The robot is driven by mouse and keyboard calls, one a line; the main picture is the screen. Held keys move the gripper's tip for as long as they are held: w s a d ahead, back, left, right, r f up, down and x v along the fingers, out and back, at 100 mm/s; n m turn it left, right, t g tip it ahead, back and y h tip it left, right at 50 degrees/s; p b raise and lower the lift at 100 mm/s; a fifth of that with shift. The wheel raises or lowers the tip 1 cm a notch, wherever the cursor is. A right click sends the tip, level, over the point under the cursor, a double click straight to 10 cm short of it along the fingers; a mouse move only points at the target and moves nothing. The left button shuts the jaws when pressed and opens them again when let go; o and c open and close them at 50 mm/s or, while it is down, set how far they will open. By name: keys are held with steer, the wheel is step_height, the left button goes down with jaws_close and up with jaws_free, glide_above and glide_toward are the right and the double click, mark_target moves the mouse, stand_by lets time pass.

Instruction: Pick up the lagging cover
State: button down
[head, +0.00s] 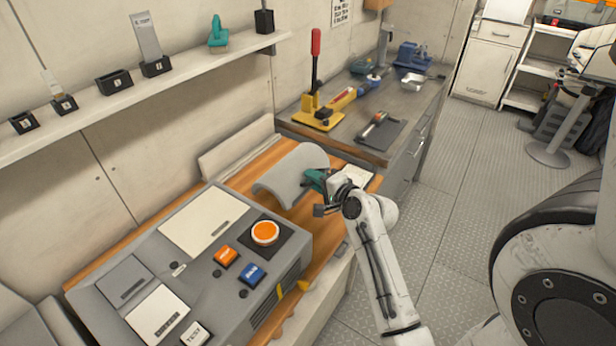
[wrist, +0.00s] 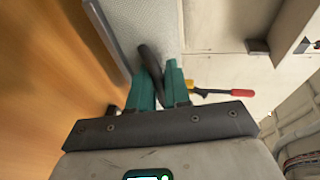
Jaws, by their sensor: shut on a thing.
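The lagging cover (head: 285,176) is a pale grey curved half-shell over the wooden bench in the head view. In the wrist view its grey surface (wrist: 140,28) runs up from the fingertips. My gripper (head: 316,181) is at the cover's right side in the head view. In the wrist view my gripper (wrist: 158,82) has its teal fingers closed around a dark, rounded handle-like part (wrist: 150,62) at the cover. The fingers hide some of this part. I cannot tell whether the cover's lower edge touches the bench.
A grey control console (head: 190,265) with orange and blue buttons stands in front of the cover. Behind is a metal worktop (head: 345,145) with a red-handled lever press (head: 317,95) and blue vise (head: 412,58). A wall shelf (head: 150,88) holds small tools. The floor at right is partly free.

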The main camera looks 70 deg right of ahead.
steer(key=s+a, duration=0.1)
steer(key=s, duration=0.5)
steer(key=shift+a, duration=0.25)
steer(key=shift+r, duration=0.1)
stand_by(0.4)
stand_by(0.4)
